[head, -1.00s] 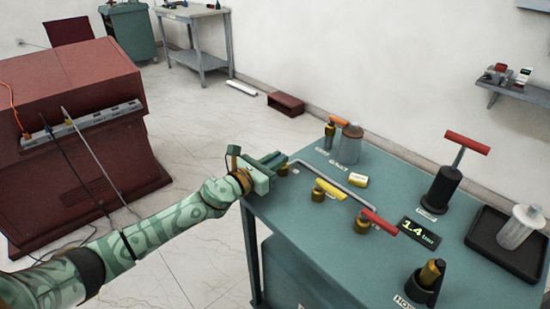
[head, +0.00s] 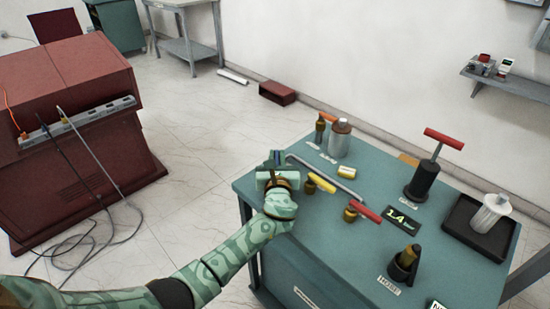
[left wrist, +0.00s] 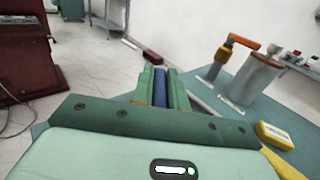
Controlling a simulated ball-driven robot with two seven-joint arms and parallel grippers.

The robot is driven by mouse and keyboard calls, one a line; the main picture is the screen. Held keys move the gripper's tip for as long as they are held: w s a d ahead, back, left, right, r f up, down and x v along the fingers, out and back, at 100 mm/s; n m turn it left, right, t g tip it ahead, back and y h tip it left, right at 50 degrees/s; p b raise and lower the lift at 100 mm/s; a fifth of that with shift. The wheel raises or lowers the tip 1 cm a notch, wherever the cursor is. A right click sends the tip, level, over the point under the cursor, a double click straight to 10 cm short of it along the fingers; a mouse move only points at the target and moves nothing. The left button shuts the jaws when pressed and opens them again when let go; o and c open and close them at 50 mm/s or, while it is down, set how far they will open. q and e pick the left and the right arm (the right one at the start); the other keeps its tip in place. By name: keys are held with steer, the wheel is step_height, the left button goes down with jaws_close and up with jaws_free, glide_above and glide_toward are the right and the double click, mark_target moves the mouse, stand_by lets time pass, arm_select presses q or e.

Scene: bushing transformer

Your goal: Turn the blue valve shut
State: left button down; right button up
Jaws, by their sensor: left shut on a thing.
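The valve's body is hidden behind my gripper. The yellow-handled valve (head: 320,182) and the red-handled valve (head: 364,212) stand to the right. My right gripper is not in view.
A grey pipe (head: 325,178) runs behind the valves. An orange-handled valve (head: 322,128) and a metal canister (head: 340,138) stand at the back. A red-handled pump (head: 425,178), a display (head: 403,219) and a black tray (head: 478,232) fill the right side.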

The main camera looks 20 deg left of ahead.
arm_select(q)
steer(key=shift+d+n+g+y, duration=0.15)
steer(key=shift+n+g+y, duration=0.15)
steer(key=shift+n+y, duration=0.3)
steer(key=c, duration=1.4)
jaws_free()
steer(key=shift+s+d, duration=0.2)
steer(key=shift+s, duration=0.05)
steer(key=p+v, duration=0.3)
steer(key=v, duration=1.2)
steer(key=shift+s+d, duration=0.15)
steer(key=shift+d, duration=0.15)
